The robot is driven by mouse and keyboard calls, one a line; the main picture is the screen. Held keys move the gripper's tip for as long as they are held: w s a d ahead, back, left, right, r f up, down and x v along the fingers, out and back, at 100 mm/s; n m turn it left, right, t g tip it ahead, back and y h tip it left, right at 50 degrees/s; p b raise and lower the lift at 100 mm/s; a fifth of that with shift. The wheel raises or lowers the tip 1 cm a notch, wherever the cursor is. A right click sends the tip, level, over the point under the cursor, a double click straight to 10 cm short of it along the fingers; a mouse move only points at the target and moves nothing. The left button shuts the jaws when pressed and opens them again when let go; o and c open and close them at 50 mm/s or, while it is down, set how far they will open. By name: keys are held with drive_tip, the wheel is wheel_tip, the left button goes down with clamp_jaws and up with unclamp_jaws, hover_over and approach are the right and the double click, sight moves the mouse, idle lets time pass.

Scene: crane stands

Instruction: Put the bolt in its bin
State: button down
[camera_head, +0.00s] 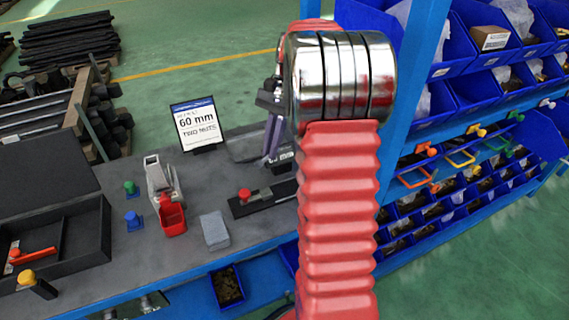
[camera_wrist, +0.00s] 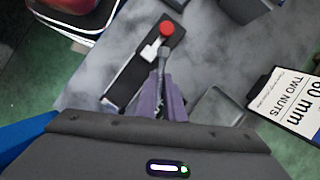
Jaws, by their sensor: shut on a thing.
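My gripper (camera_wrist: 164,95) has purple fingers and is shut on a grey metal bolt (camera_wrist: 164,62), whose end sticks out beyond the fingertips in the wrist view. In the head view my gripper (camera_head: 273,138) is over the workbench, largely hidden behind my red arm, and I cannot make out the bolt there. A sign (camera_head: 197,124) on the bench reads "60 mm, TWO NUTS"; it also shows in the wrist view (camera_wrist: 291,106). Rows of blue bins (camera_head: 428,211) fill the rack at the right. I cannot tell which one is the bolt's bin.
A black gauge with a red knob (camera_head: 261,200) lies below my gripper. A grey block (camera_head: 215,231), a red-handled clamp (camera_head: 172,214) and green and blue knobs stand on the bench (camera_head: 110,258). An open black case (camera_head: 63,238) is at left. A blue post (camera_head: 413,85) stands beside my arm.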

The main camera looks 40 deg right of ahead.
drive_tip(key=w+a+f+n+g+h, duration=0.1)
drive_tip(key=w+a+n, duration=0.4)
drive_tip(key=a, duration=0.1)
drive_tip(key=w+a+f+n+g+h, duration=0.1)
drive_tip(key=w+a+f+n+h, duration=0.1)
drive_tip(key=w+a+n, duration=0.3)
drive_tip(key=w+a+f+n+g+h, duration=0.1)
drive_tip(key=w+a+n, duration=0.4)
drive_tip(key=a, duration=0.1)
drive_tip(key=shift+w+a+f+g, duration=0.1)
drive_tip(key=shift+a+f+g, duration=0.15)
drive_tip(key=shift+a+g, duration=0.05)
